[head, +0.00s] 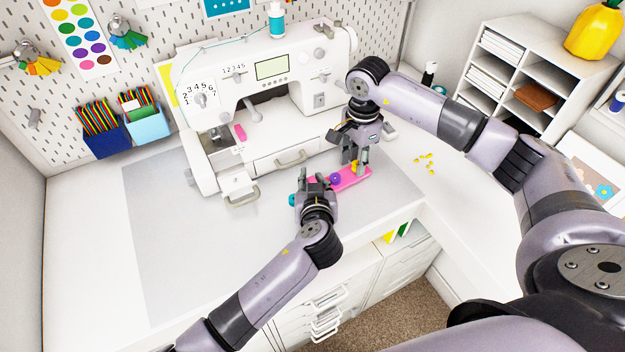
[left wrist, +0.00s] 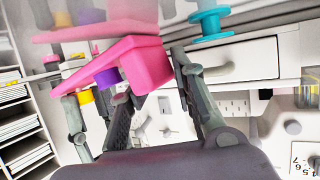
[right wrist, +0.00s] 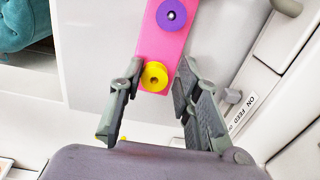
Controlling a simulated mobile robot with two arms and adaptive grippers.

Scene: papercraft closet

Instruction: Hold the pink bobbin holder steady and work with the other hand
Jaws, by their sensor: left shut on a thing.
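The pink bobbin holder (head: 347,183) lies on the grey mat in front of the sewing machine and also shows in the left wrist view (left wrist: 146,62). My left gripper (head: 318,180) is shut on its left end. A purple bobbin (right wrist: 171,15) and a yellow bobbin (right wrist: 155,76) are on the holder, the yellow one at the right end. My right gripper (right wrist: 160,72) is open over that end, with the yellow bobbin between its fingertips and gaps beside it. A teal bobbin (head: 292,200) is beside my left gripper; it also shows in the left wrist view (left wrist: 210,25).
The white sewing machine (head: 270,75) stands just behind the holder. A magenta piece (head: 240,132) lies on its bed. Several small yellow bits (head: 428,162) lie right of my right gripper. The grey mat (head: 190,250) is clear at the left.

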